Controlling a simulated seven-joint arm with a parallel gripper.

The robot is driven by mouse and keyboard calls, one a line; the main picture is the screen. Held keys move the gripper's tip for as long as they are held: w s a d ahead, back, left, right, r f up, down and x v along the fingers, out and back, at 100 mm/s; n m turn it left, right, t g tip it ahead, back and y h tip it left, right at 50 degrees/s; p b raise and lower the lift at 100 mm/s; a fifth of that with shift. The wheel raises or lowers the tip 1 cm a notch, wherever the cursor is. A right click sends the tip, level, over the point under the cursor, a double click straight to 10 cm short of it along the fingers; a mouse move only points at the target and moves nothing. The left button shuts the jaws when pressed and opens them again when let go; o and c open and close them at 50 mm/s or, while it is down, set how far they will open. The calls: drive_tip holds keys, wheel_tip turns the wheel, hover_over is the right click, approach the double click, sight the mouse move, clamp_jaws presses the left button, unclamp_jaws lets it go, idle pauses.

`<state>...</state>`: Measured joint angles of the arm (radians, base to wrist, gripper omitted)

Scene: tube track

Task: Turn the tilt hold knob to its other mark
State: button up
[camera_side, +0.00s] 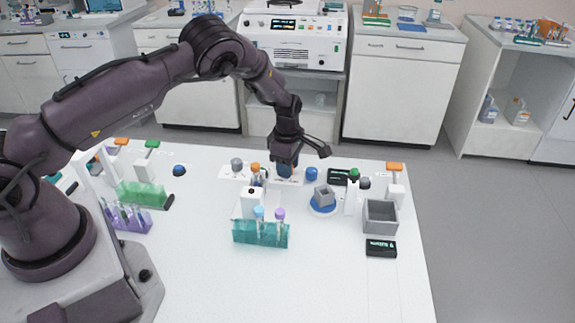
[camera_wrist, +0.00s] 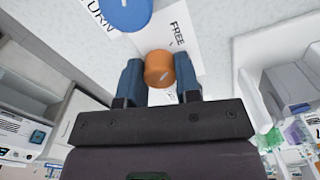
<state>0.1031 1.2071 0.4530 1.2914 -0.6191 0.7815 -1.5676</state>
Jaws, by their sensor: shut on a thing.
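In the wrist view an orange round knob (camera_wrist: 159,68) with a pale pointer line sits between the two blue fingers of my gripper (camera_wrist: 160,72). The fingers are shut on its sides. A white label plate (camera_wrist: 182,50) beside the knob reads FREE; other print near the fingers is partly hidden, so I cannot read a second mark. In the side view my gripper (camera_side: 285,170) points down at the back middle of the white table, and it hides the orange knob there.
A blue disc (camera_wrist: 122,10) lies close by in the wrist view, with partly cut-off lettering. In the side view a grey knob (camera_side: 237,163) is left of my gripper and a blue knob (camera_side: 311,173) right. A teal tube rack (camera_side: 260,234) and grey bin (camera_side: 380,217) stand nearer the front.

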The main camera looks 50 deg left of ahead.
drive_tip(key=shift+r, duration=0.1)
drive_tip(key=o, duration=0.9)
wheel_tip(320, 180, up, 13)
drive_tip(key=shift+f, duration=0.1)
idle(0.3)
